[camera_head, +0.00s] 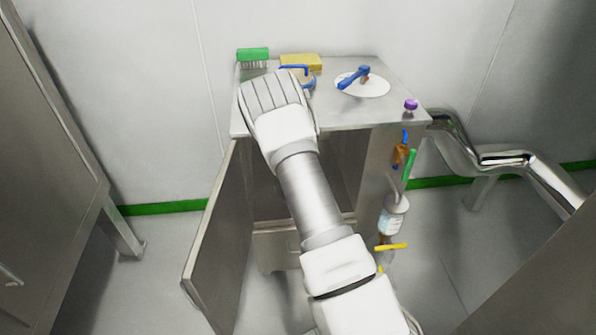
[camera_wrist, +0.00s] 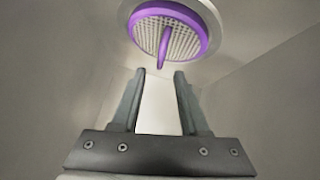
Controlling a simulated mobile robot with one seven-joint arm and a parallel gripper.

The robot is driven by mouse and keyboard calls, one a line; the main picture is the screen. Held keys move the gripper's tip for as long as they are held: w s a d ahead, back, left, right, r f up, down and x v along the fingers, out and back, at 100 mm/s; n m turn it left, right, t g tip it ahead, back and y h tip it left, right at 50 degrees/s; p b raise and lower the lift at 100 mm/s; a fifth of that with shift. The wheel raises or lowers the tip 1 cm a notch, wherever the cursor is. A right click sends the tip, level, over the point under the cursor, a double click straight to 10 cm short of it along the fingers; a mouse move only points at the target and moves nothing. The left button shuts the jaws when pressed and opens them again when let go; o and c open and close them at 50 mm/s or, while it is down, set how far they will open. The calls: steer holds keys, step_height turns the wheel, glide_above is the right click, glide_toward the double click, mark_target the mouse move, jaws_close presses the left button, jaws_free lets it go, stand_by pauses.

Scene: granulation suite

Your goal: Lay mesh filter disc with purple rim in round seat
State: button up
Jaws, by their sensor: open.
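The mesh filter disc (camera_wrist: 184,36) has a pale mesh, a purple rim and a purple upright grip (camera_wrist: 164,46). In the head view my arm hides the gripper, and I cannot make out the disc.
The metal cabinet top (camera_head: 338,112) holds a green brush (camera_head: 253,54), a yellow block (camera_head: 302,62), a white disc with a blue handle (camera_head: 358,78) and a small purple item (camera_head: 411,104). A cabinet door (camera_head: 217,238) stands open. A bottle (camera_head: 393,216) hangs at right.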

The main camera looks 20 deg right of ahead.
steer(key=shift+p+v, duration=0.5)
steer(key=shift+v, duration=1.8)
steer(key=shift+s+f, duration=0.1)
